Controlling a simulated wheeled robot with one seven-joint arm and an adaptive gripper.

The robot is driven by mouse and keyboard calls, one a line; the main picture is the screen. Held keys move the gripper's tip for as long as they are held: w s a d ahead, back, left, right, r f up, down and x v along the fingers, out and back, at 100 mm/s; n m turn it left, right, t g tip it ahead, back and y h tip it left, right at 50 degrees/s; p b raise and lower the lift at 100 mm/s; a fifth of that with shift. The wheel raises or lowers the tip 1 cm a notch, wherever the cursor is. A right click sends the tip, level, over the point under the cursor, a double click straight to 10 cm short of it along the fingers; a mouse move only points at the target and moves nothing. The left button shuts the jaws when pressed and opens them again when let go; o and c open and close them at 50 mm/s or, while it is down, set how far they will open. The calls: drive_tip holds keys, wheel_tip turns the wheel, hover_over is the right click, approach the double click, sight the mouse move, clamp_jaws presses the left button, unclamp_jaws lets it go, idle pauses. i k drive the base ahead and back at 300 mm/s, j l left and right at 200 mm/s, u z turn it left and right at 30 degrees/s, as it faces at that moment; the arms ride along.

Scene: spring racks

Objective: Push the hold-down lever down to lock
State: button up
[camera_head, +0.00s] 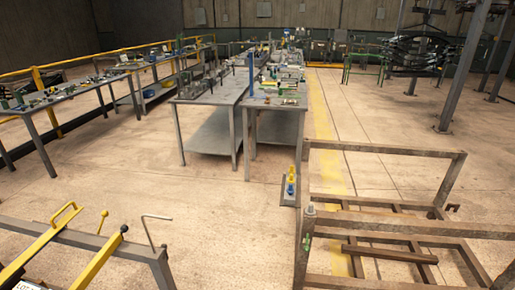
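A grey metal frame (95,241) stands at the lower left, partly cut off by the picture edge. A yellow lever bar with a black tip (101,256) slants up to the right across it, with its tip raised at the frame's right part. A second yellow bar with a loop handle (66,214) lies to its left. A thin yellow rod with a round knob (103,215) stands up between them. I cannot tell for certain which one is the hold-down lever, or whether any is locked. My gripper is not in view.
A brown rusty rack (385,225) stands at the lower right. A small blue and yellow item (291,182) sits in the middle, beside the rack. Grey workbenches (208,93) with tools stand behind. Open concrete floor (200,210) lies between the frame and the rack.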

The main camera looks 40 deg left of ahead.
sight(104, 214)
drive_tip(key=u, duration=2.4)
drive_tip(key=i+l, duration=0.3)
drive_tip(key=i+l+u, duration=0.15)
drive_tip(key=i+l, duration=0.2)
drive_tip(key=l, duration=0.15)
drive_tip(key=i+l, duration=0.25)
drive_tip(key=l, duration=0.15)
drive_tip(key=i+l+u, duration=0.15)
drive_tip(key=i+l, duration=0.15)
drive_tip(key=l, duration=0.15)
drive_tip(key=i+l, duration=0.3)
drive_tip(key=l, duration=0.15)
drive_tip(key=u, duration=0.05)
